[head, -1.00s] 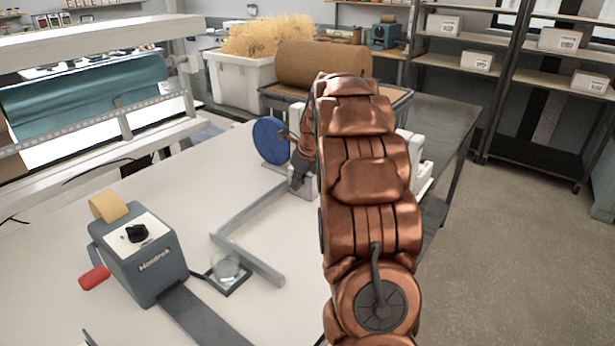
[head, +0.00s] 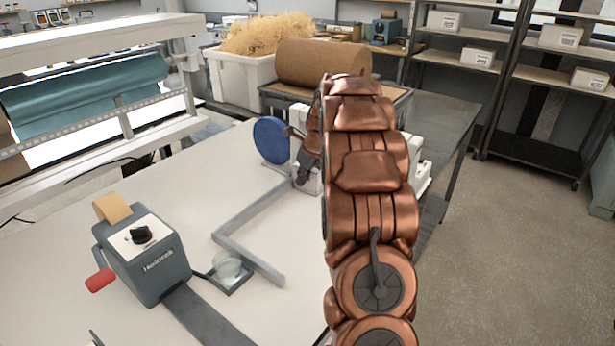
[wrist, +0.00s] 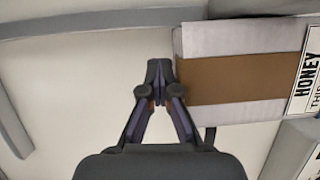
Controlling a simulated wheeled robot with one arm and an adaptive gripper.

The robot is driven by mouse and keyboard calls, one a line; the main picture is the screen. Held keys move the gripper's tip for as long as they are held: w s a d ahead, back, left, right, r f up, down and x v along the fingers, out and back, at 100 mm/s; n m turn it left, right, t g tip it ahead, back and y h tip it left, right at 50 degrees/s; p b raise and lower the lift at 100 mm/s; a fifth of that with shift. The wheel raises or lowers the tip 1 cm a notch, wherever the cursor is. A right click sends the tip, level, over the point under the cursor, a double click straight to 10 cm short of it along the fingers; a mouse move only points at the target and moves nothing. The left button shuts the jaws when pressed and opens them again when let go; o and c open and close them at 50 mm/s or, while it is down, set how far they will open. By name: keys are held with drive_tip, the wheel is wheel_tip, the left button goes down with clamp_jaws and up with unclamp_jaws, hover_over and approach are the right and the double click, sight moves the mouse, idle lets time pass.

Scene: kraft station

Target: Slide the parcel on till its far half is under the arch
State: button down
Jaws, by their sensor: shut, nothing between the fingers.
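The parcel (wrist: 238,80) is a pale box with a wide brown band and a white label that reads HONEY. It fills the right of the wrist view and runs out of that frame. My gripper (wrist: 158,75) is shut and empty, its fingertips close against the parcel's left end; I cannot tell if they touch. In the head view my gripper (head: 304,172) is low over the table beyond the steel guide, and my arm hides most of the parcel. White machine parts (head: 418,160) show past my arm; I cannot make out the arch clearly.
An angled steel guide (head: 245,218) lies on the white table (head: 60,275). A blue disc (head: 271,140) stands left of my gripper. The table's left part is mostly clear.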

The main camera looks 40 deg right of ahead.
drive_tip(key=shift+w+d, duration=0.1)
drive_tip(key=shift+d, duration=0.25)
drive_tip(key=shift+w+d+p, duration=0.2)
drive_tip(key=shift+d+p, duration=0.3)
drive_tip(key=shift+p, duration=0.15)
drive_tip(key=shift+a, duration=0.1)
drive_tip(key=shift+s+a, duration=0.2)
drive_tip(key=shift+a, duration=0.65)
wheel_tip(320, 180, up, 10)
drive_tip(key=a+p, duration=0.2)
drive_tip(key=p, duration=0.4)
drive_tip(key=shift+s+p, duration=0.25)
drive_tip(key=shift+p, duration=0.05)
idle(0.4)
